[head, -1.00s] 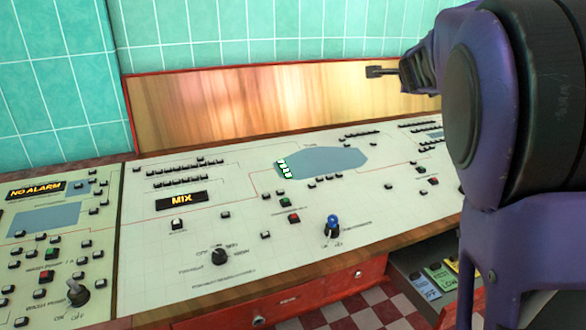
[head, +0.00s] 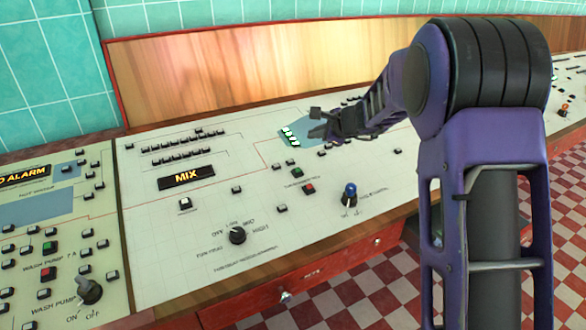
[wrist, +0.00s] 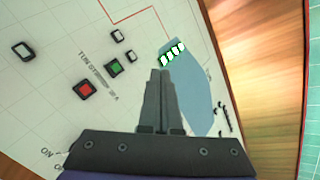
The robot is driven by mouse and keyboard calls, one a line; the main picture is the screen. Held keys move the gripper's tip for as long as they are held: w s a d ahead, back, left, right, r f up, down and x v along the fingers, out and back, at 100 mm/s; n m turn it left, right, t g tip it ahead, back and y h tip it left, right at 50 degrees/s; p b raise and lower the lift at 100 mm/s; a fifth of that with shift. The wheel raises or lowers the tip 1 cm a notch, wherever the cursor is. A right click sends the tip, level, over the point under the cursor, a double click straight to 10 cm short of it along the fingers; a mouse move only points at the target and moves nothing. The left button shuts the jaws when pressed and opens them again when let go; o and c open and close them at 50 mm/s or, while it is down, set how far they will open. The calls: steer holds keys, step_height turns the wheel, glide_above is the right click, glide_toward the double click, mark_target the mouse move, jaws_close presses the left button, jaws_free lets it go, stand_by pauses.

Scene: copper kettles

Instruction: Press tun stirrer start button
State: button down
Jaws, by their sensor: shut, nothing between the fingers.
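The green button (head: 297,173) sits on the white control panel (head: 150,255), with a red button (head: 308,188) just below and right of it. In the wrist view the green button (wrist: 113,68) and red button (wrist: 85,90) lie left of my fingers, beside printed text that seems to read "TUN STIRRER", partly blurred. My gripper (head: 316,122) is over the panel near the blue tun shape with its lit green display (head: 289,136). In the wrist view my gripper (wrist: 160,75) has its fingers together and empty, pointing toward that display. Fingertip height above the panel is hard to tell.
A blue-topped switch (head: 350,193), a black rotary knob (head: 237,235) and several small black-framed buttons stand on the panel around. A lit "MIX" sign (head: 186,177) is at left. A wooden backboard (head: 250,65) rises behind the panel.

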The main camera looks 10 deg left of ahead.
steer(key=shift+s+a+f+g+y, duration=0.15)
steer(key=shift+a+f+y, duration=0.1)
steer(key=shift+a+f, duration=0.25)
steer(key=shift+s+a+f+g+y, duration=0.15)
steer(key=shift+a+f+y, duration=0.1)
steer(key=shift+a, duration=0.4)
steer(key=shift+f, duration=0.1)
steer(key=b, duration=0.4)
glide_above(298, 171)
steer(key=s+d, duration=0.1)
steer(key=d, duration=0.1)
step_height(298, 171, down, 6)
steer(key=shift+s+a+f, duration=0.1)
steer(key=shift+s+a, duration=0.05)
steer(key=shift+w+a+f+b, duration=0.1)
steer(key=shift+w+f+b, duration=0.1)
steer(key=shift+f, duration=0.35)
steer(key=shift+w+a+f+b, duration=0.1)
steer(key=shift+f+b, duration=0.1)
steer(key=shift+f, duration=0.35)
steer(key=shift+f, duration=0.2)
steer(key=shift+f, duration=0.2)
